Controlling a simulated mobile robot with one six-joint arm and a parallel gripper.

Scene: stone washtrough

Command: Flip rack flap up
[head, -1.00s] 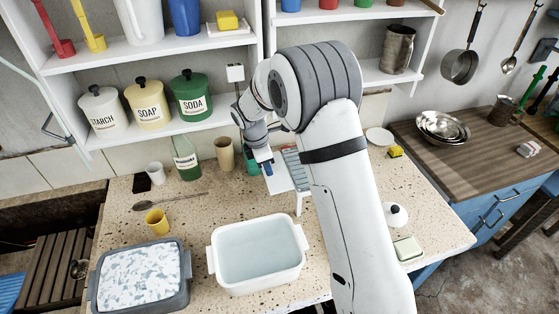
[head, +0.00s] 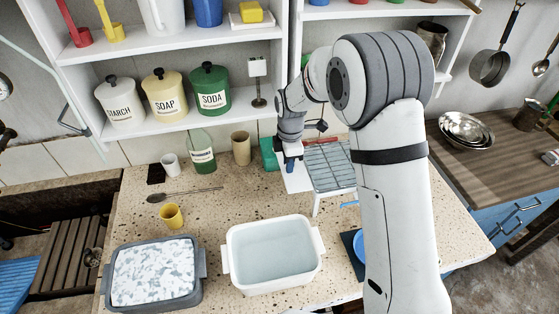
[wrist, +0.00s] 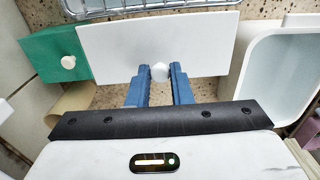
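The dish rack (head: 330,168) stands on the speckled counter with a grey wire grid on top and white legs. Its white flap (head: 297,181) shows at the rack's left side, partly hidden by my gripper. In the wrist view the flap (wrist: 115,45) is a flat white panel with a round white knob (wrist: 160,72) near its edge. My gripper (wrist: 158,69) has its blue fingertips on either side of the knob, with a gap visible on the left. Whether the right finger touches the knob is unclear. In the head view my gripper (head: 290,163) is at the flap.
A green box (head: 268,154) stands just left of the flap. A beige cup (head: 241,148) and green bottle (head: 201,155) are further left. A white water basin (head: 235,262) sits in front, beside a grey tub (head: 110,285). The shelf (head: 190,122) with canisters is above.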

